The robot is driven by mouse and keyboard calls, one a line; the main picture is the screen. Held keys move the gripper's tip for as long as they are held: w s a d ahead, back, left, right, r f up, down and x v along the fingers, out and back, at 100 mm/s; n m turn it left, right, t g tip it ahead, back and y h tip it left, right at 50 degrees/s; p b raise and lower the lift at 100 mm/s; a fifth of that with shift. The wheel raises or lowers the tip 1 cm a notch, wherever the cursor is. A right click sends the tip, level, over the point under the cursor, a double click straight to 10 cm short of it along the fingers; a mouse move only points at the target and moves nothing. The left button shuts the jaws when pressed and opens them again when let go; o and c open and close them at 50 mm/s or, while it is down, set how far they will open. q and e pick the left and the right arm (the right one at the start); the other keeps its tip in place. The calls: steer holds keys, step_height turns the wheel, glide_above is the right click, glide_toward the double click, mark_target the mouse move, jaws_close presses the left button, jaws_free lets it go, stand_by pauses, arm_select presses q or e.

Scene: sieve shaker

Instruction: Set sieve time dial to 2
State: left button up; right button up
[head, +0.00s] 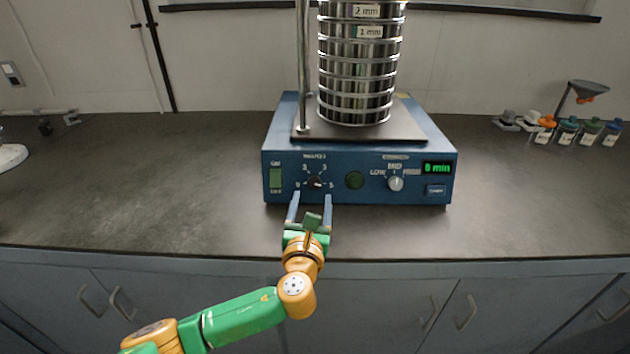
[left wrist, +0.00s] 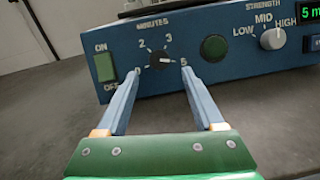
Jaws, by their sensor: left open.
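The blue sieve shaker base (head: 400,160) stands on the counter. Its small dark time dial (head: 314,182) is on the front panel under the MINUTES label, ringed by 0, 2, 3 and 5. In the left wrist view the dial (left wrist: 160,62) has its white mark to the right, toward 5. The display (head: 437,168) glows green and seems to read 5 min in the left wrist view (left wrist: 312,14). My left gripper (head: 311,195) is open in front of the panel, its two fingers (left wrist: 160,70) on either side of the dial and holding nothing. Whether they touch the panel is unclear. My right gripper is not in view.
A green on/off switch (left wrist: 105,68) is left of the dial. A round green button (left wrist: 214,47) and the strength knob (left wrist: 272,39) are to its right. A sieve stack (head: 360,75) stands on top. Bottles (head: 568,130) stand far right; the counter between is clear.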

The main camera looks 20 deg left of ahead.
mark_target(314, 187)
arm_select(q)
steer(key=x, duration=0.3)
steer(key=shift+w+a+r+b, duration=0.1)
steer(key=shift+w+r+b, duration=0.1)
steer(key=shift+w+b, duration=0.2)
steer(key=shift+w+a+f, duration=0.1)
steer(key=shift+w, duration=0.4)
steer(key=shift+s, duration=0.1)
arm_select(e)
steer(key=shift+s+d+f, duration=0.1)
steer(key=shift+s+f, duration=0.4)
arm_select(q)
jaws_close()
steer(key=shift+n, duration=0.3)
